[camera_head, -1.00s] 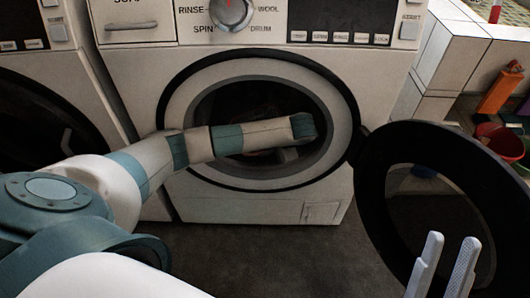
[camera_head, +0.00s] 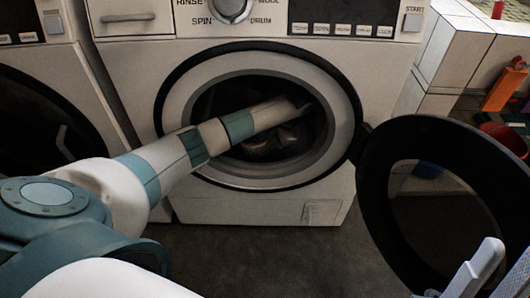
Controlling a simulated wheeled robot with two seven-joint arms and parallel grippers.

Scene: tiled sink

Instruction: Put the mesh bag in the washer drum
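The washer (camera_head: 270,210) stands ahead with its round door (camera_head: 375,210) swung open to the right. My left arm reaches through the opening, and its gripper (camera_head: 302,108) is inside the drum (camera_head: 215,103), small and dark, so its fingers cannot be made out. A dark, crumpled shape with a reddish patch, possibly the mesh bag (camera_head: 288,140), lies low in the drum, just below my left gripper. I cannot tell whether they touch. My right gripper (camera_head: 490,272) is at the bottom right, in front of the door, with its fingers apart and nothing seen between them.
A second washer (camera_head: 40,130) stands close on the left. The open door blocks the right side of the floor. A tiled ledge (camera_head: 455,50), an orange object (camera_head: 506,90) and a red container (camera_head: 508,136) are at the right. Dark floor (camera_head: 270,260) in front is clear.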

